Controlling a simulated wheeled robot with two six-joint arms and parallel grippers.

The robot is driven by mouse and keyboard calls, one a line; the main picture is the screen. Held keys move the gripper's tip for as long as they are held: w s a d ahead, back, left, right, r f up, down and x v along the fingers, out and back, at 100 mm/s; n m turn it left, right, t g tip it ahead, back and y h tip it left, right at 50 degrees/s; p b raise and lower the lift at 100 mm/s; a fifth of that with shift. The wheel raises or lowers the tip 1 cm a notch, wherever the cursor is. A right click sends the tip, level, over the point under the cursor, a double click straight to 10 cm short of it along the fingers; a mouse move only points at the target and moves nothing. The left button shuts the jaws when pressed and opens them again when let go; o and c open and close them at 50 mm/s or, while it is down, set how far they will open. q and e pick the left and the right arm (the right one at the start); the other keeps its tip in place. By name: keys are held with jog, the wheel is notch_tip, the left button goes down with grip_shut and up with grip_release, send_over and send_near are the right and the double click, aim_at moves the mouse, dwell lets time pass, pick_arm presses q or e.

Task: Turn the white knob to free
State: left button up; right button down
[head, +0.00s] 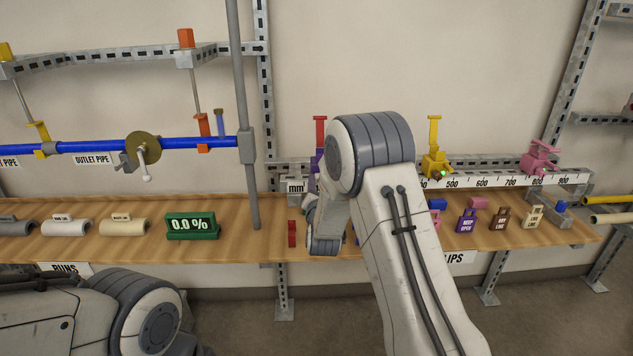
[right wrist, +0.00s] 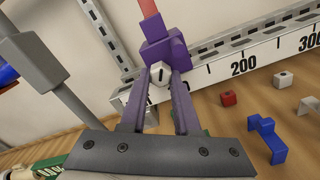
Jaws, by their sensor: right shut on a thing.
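The white knob (right wrist: 158,73) sits at the front of a purple clamp block (right wrist: 165,45) on the white numbered rail, and it carries a short dark mark. My right gripper (right wrist: 161,84) is shut on the knob, one finger on each side of it. In the head view my own right arm hides the knob and the gripper. Only the left edge of the purple block (head: 318,160) and its red top (head: 320,131) show there. My left arm comes in at the lower left of the head view, and its gripper is out of the picture.
A yellow clamp (head: 435,160) and a pink clamp (head: 540,158) stand further right along the rail (head: 490,182). Several coloured clips and tags lie on the wooden shelf (head: 345,243). A green 0.0 % display (head: 191,226) stands to the left, below the blue pipe (head: 85,147).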

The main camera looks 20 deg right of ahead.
jog(key=shift+f+n, duration=0.15)
jog(key=shift+n, duration=1.15)
jog(key=shift+n+p, duration=0.3)
jog(key=c, duration=0.6)
grip_release()
jog(key=shift+c, duration=0.2)
jog(key=b+v, duration=0.1)
jog(key=v, duration=0.9)
jog(key=shift+s, duration=0.3)
jog(key=shift+a, duration=0.1)
